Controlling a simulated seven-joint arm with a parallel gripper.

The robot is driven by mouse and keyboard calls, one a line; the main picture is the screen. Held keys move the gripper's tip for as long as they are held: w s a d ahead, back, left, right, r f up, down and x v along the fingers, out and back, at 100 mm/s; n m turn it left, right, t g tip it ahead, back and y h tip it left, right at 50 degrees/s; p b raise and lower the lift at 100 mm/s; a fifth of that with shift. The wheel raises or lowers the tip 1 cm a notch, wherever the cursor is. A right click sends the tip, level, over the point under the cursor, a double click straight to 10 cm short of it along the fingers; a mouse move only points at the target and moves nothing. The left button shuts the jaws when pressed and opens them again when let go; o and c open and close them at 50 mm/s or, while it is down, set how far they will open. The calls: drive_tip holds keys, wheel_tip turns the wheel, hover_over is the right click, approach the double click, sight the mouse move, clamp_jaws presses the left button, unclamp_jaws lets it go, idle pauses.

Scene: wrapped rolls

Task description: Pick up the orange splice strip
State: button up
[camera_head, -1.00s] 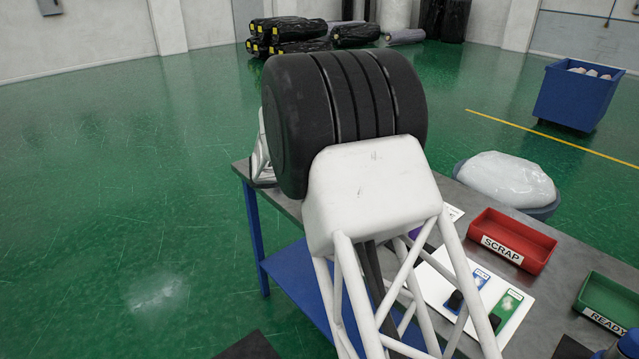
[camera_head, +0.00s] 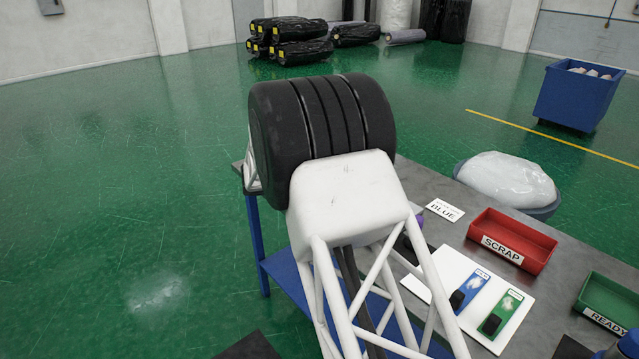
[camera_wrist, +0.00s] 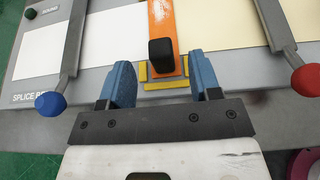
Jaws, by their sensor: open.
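The orange splice strip (camera_wrist: 161,18) shows in the wrist view at the top centre, lying lengthwise away from me on a board with pale panels. A black block (camera_wrist: 161,56) sits on its near end, over a yellow bracket-shaped mark (camera_wrist: 165,84). My gripper (camera_wrist: 160,80) is open, with its two blue fingers apart on either side of the strip's near end and nothing held between them. In the head view my white and black arm hides the strip and my gripper.
Two metal bars with a blue knob (camera_wrist: 50,104) and a red knob (camera_wrist: 306,79) flank the strip. On the table in the head view are a red SCRAP tray (camera_head: 512,240), a green READY tray (camera_head: 610,303) and a white sheet (camera_head: 448,275) with blue and green cards.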

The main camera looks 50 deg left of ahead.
drive_tip(key=shift+w+f, duration=0.1)
drive_tip(key=shift+w, duration=0.2)
drive_tip(key=shift+x, duration=2.6)
drive_tip(key=shift+d, duration=0.1)
drive_tip(key=c, duration=1)
drive_tip(key=shift+c, duration=0.2)
wheel_tip(320, 180, up, 10)
